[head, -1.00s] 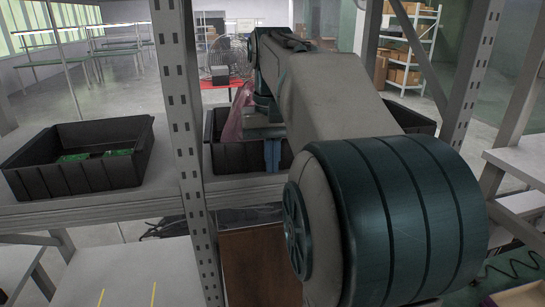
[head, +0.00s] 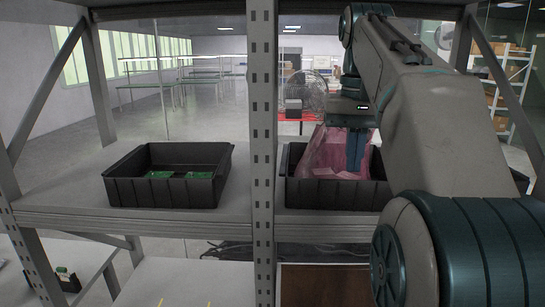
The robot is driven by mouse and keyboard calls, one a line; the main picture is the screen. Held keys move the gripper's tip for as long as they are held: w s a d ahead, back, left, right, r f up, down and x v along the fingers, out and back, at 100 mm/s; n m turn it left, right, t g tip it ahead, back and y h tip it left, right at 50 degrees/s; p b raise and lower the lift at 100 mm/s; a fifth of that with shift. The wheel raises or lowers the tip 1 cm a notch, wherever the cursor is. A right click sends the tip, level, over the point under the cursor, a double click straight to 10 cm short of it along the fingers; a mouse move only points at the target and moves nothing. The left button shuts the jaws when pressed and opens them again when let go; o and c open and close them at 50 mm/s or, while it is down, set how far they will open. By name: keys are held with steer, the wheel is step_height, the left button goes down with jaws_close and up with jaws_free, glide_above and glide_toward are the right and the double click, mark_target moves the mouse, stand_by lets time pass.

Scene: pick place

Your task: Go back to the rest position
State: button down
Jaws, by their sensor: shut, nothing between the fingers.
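My gripper (head: 357,150) points down over the right black bin (head: 335,196) on the shelf. Its blue-teal fingers are together with nothing held between them. A pink translucent bag (head: 325,152) stands in that bin, just left of and behind the fingers; I cannot tell whether they touch it. My arm reaches in from the right and covers the right part of the view.
A second black bin (head: 133,192) with green circuit boards (head: 200,175) stands on the shelf (head: 245,219) at left. A grey perforated post (head: 262,130) rises between the bins. Diagonal braces flank the rack. A fan (head: 311,92) stands behind, beyond the shelf.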

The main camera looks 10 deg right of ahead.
steer(key=s+a+f+n+t, duration=0.1)
steer(key=s+a+f, duration=0.2)
steer(key=f, duration=0.6)
steer(key=s+a+f+n+t, duration=0.1)
steer(key=s+a+f, duration=0.3)
steer(key=f, duration=0.5)
steer(key=s+a+f+n+t, duration=0.1)
steer(key=s+a+f+n, duration=0.1)
steer(key=f, duration=0.8)
steer(key=shift+s+a+t+b, duration=0.45)
steer(key=shift+s+a, duration=0.35)
steer(key=shift+a, duration=0.35)
